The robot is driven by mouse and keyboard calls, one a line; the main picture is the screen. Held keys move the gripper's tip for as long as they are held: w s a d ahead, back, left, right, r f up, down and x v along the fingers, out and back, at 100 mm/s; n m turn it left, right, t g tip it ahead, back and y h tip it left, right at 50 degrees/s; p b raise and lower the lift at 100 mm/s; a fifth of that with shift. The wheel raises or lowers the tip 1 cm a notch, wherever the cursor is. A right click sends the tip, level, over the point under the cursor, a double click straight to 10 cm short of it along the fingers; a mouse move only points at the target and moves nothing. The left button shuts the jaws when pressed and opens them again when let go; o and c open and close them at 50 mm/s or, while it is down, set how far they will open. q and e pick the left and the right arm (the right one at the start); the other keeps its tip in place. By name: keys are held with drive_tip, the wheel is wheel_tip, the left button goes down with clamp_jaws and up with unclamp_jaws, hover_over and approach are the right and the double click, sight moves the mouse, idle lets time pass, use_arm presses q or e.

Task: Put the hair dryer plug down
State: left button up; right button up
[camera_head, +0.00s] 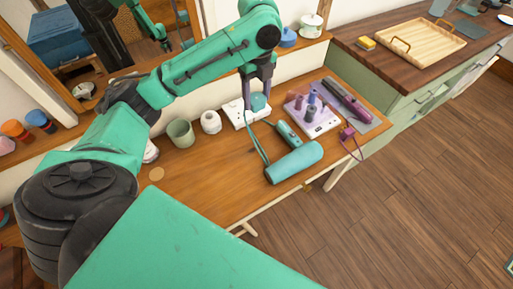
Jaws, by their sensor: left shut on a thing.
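The teal hair dryer (296,162) lies on the wooden dressing table, with a teal handle-like part (289,133) beside its barrel. Its teal cord (252,140) runs up to the teal plug (259,103). My left gripper (259,97) points down and is shut on the plug. The plug is at the right part of a white outlet block (236,113) on the table near the wall. I cannot tell whether the plug touches the block or sits in a socket. My right gripper is not in view.
A light tray with purple rollers (318,122) stands right of the block. A green cup (180,132) and white jar (210,121) stand left. Bare wood (205,168) shows at the front.

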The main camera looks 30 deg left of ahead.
use_arm(q)
drive_tip(key=shift+a+f+m, duration=0.1)
drive_tip(key=shift+f+m, duration=0.1)
drive_tip(key=shift+m, duration=0.2)
wheel_tip(320, 180, down, 19)
drive_tip(key=shift+s+r+p, duration=0.1)
drive_tip(key=shift+r+p, duration=0.05)
drive_tip(key=shift+p, duration=0.55)
drive_tip(key=shift+f, duration=0.3)
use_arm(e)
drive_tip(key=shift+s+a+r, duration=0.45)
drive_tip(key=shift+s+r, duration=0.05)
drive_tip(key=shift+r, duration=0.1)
use_arm(q)
drive_tip(key=shift+f, duration=0.1)
drive_tip(key=shift+a+f, duration=0.1)
drive_tip(key=shift+f, duration=0.25)
drive_tip(key=o, duration=1.4)
drive_tip(key=shift+c, duration=0.2)
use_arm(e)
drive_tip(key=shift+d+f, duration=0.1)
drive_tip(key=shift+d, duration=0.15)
